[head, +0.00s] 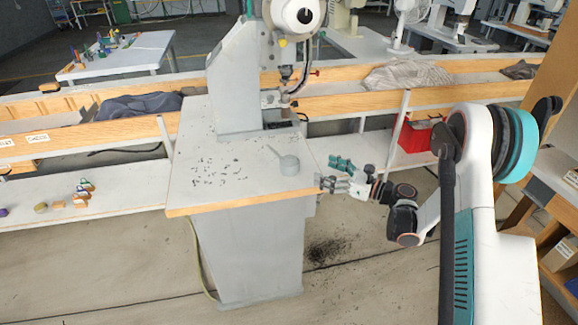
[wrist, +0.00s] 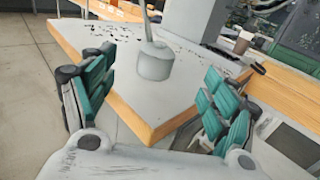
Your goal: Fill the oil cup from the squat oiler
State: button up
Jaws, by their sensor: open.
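The squat oiler (head: 289,165) is a small grey round can with a thin spout slanting up to the left. It stands upright on the press table (head: 190,190), near its right edge. In the wrist view the oiler (wrist: 155,62) appears beyond the fingers, between them in the picture. My gripper (head: 336,174) is open and empty, just right of the table's right edge and apart from the oiler. Its teal finger pads show at both sides of the wrist view. I cannot pick out the oil cup for sure on the press (head: 240,75).
Dark bits are scattered on the table left of the oiler. A red bin (head: 414,137) sits on the shelf behind my arm. A wooden-edged bench (head: 370,85) runs behind the press. The tabletop around the oiler is clear of larger objects.

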aim_at(293, 159)
jog(key=b+x, duration=0.1)
jog(key=x, duration=0.6)
jog(key=shift+w+a, duration=0.15)
jog(key=shift+a, duration=0.1)
jog(key=shift+f+b+x, duration=0.1)
jog(key=shift+b+x, duration=0.6)
jog(key=shift+x, duration=0.65)
jog(key=shift+f+b+x, duration=0.15)
jog(key=shift+b+x, duration=0.5)
jog(key=shift+x, duration=0.65)
jog(key=shift+c, duration=0.5)
jog(key=c, duration=1.2)
